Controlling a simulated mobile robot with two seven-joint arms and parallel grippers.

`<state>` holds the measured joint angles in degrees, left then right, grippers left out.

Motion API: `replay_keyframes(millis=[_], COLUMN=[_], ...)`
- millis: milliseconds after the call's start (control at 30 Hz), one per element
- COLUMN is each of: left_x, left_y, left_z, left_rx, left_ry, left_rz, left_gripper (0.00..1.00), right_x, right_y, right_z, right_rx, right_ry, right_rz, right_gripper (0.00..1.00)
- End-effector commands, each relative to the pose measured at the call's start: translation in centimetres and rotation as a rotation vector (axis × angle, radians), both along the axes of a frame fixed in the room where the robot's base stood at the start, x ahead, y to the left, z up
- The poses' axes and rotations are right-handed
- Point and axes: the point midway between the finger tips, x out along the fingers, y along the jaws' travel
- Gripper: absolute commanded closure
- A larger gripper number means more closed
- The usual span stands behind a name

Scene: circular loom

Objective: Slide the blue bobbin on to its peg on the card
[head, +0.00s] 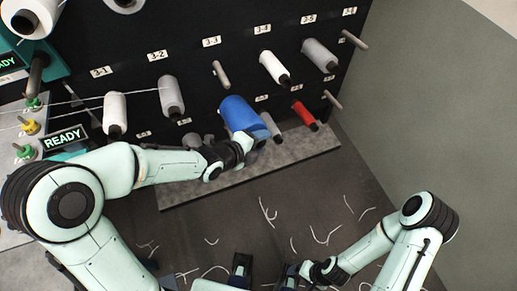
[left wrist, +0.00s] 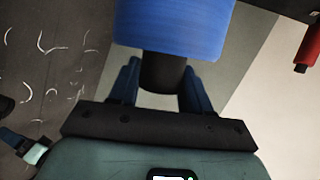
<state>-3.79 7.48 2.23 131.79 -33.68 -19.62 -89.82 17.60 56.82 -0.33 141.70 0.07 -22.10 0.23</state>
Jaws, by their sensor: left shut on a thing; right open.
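The blue bobbin (head: 240,115) is in front of the black card panel (head: 190,40) in the head view. My left gripper (head: 243,146) is shut on its black end. The left wrist view shows the blue body (left wrist: 172,28) beyond the fingers, with the black end between the left fingertips (left wrist: 160,85). A bare peg (head: 221,75) sticks out under label 3-3, above and left of the bobbin. The bobbin hides part of the lower row, and its far end is hidden. My right gripper (head: 265,270) is open and empty at the bottom.
White bobbins (head: 115,115) (head: 274,68), grey bobbins (head: 172,97) (head: 319,55) and a red bobbin (head: 305,115) sit on neighbouring pegs. Bare pegs (head: 353,40) (head: 332,99) stand at the right. A grey ledge (head: 300,148) runs below. Thread scraps lie on the floor (head: 300,205).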

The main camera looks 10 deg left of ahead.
Motion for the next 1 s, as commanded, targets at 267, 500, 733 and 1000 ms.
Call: replay_keyframes(millis=[267,500,733,1000], left_x=[-0.9,-0.1,1.5,3.2], left_y=[-0.1,0.4,1.4,2.6], left_z=[-0.6,-0.5,-0.7,-1.0], left_rx=[0.052,0.055,0.054,0.054], left_ry=[-0.077,-0.081,-0.079,-0.08], left_rz=[-0.105,-0.111,-0.109,-0.109], left_gripper=[1.0,1.0,1.0,1.0], right_x=[-0.3,0.0,0.7,1.6], right_y=[0.0,0.0,0.0,0.0], right_z=[-1.0,0.2,2.0,4.1], right_rx=[0.0,0.0,0.001,0.0], right_ry=[0.003,0.0,-0.008,-0.018], right_rz=[0.0,0.0,0.0,0.0], right_gripper=[0.22,0.22,0.22,0.22])
